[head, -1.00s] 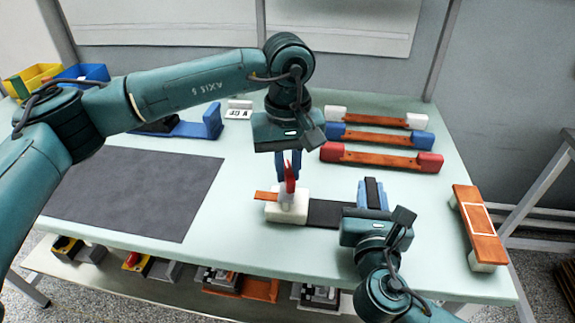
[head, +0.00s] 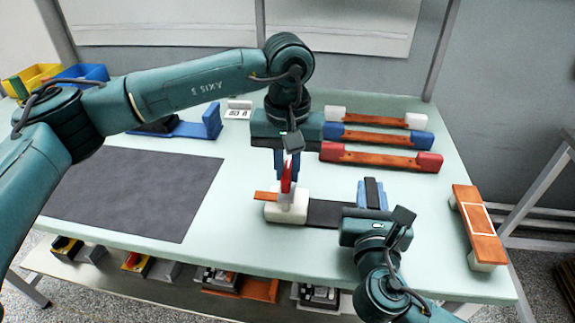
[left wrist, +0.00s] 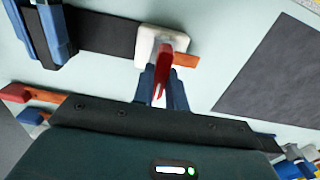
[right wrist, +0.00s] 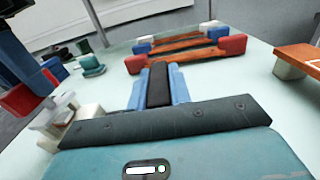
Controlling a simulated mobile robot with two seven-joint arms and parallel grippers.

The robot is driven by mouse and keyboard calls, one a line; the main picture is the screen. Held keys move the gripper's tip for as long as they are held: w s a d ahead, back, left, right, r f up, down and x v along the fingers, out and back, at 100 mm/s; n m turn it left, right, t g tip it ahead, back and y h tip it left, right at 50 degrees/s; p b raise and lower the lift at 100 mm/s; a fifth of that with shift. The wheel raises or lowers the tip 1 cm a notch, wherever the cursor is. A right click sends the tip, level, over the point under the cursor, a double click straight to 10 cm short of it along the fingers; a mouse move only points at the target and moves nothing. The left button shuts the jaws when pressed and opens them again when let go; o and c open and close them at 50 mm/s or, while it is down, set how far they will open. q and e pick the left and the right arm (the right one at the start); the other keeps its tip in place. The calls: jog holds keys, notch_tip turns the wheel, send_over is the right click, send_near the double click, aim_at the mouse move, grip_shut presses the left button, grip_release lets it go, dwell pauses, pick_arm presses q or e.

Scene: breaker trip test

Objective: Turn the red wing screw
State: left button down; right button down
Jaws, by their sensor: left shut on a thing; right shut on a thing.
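The red wing screw (head: 287,178) stands upright on a white block (head: 285,212) at the left end of a dark bar (head: 328,213). My left gripper (head: 287,170) comes down from above and is shut on the red wing screw. In the left wrist view the screw (left wrist: 165,75) sits between the blue fingers. My right gripper (head: 372,195) is shut on the dark bar's right end, which shows between its blue fingers in the right wrist view (right wrist: 158,88).
An orange strip (head: 266,196) sticks out left of the white block. Orange bars with white, blue and red ends (head: 380,158) lie at the back right. An orange-topped piece (head: 478,225) stands at the right edge. A dark grey mat (head: 135,195) covers the left.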

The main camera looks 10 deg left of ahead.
aim_at(287, 170)
pick_arm(q)
jog(key=c, duration=1.4)
grip_release()
notch_tip(287, 170, up, 12)
pick_arm(e)
jog(key=c, duration=1.2)
grip_release()
